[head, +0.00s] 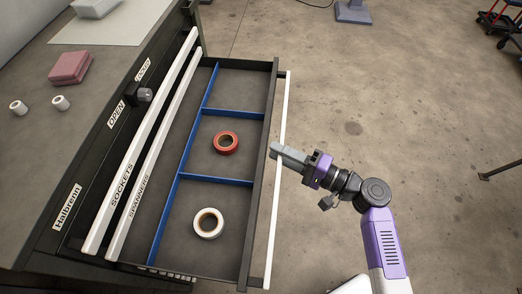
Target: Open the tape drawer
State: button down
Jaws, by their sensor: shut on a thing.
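The tape drawer (247,188) stands pulled out from the dark tool chest, to the right of the labelled drawer fronts. Blue dividers (220,180) split its inside into compartments. A red tape roll (226,143) lies in the middle compartment and a white tape roll (208,223) in the near one. The far compartment looks empty. A long white handle (270,238) runs along the drawer's front. My gripper (276,152) is shut on this handle, a little beyond its middle. The fingers partly hide the handle there.
The shut drawers labelled SOCKETS (135,160) and SPANNERS (155,160) sit beside the open one. A pink cloth stack (70,67) and small white rolls (60,102) lie on the chest top. The concrete floor (420,120) right of the drawer is largely clear.

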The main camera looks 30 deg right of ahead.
jog(key=shift+s+d+f, duration=0.1)
jog(key=shift+s+d, duration=0.6)
jog(key=shift+d, duration=0.35)
jog(key=shift+s+d, duration=0.7)
jog(key=shift+d, duration=0.3)
jog(key=c, duration=1.2)
grip_release()
jog(key=shift+o, duration=0.2)
jog(key=v, duration=0.7)
jog(key=shift+s+d, duration=0.2)
jog(key=shift+s, duration=0.1)
